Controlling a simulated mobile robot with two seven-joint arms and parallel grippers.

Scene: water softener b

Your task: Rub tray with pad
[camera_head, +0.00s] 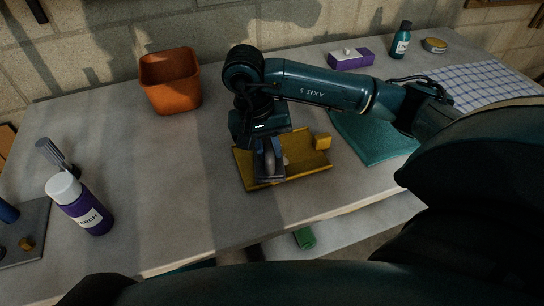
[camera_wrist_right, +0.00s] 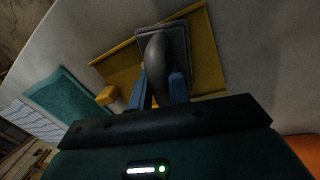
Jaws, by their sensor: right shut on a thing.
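The yellow tray (camera_head: 312,168) lies on the grey worktop near the middle of the head view. The wrist view also shows it (camera_wrist_right: 206,58). My right gripper (camera_head: 268,150) is over the tray, shut on the dark curved handle of the grey pad (camera_head: 271,175). In the wrist view, the blue fingers of this gripper (camera_wrist_right: 160,88) stand either side of the handle, and the pad (camera_wrist_right: 178,40) is over the tray floor. I cannot tell whether the pad touches it. The gripper hides part of the tray. My left gripper is not in view.
A small yellow block (camera_head: 322,142) is at the tray's right edge. A teal cloth (camera_head: 375,143) lies to the right, and an orange pot (camera_head: 171,82) stands at the back left. A purple bottle (camera_head: 84,208) stands at left. The worktop between bottle and tray is clear.

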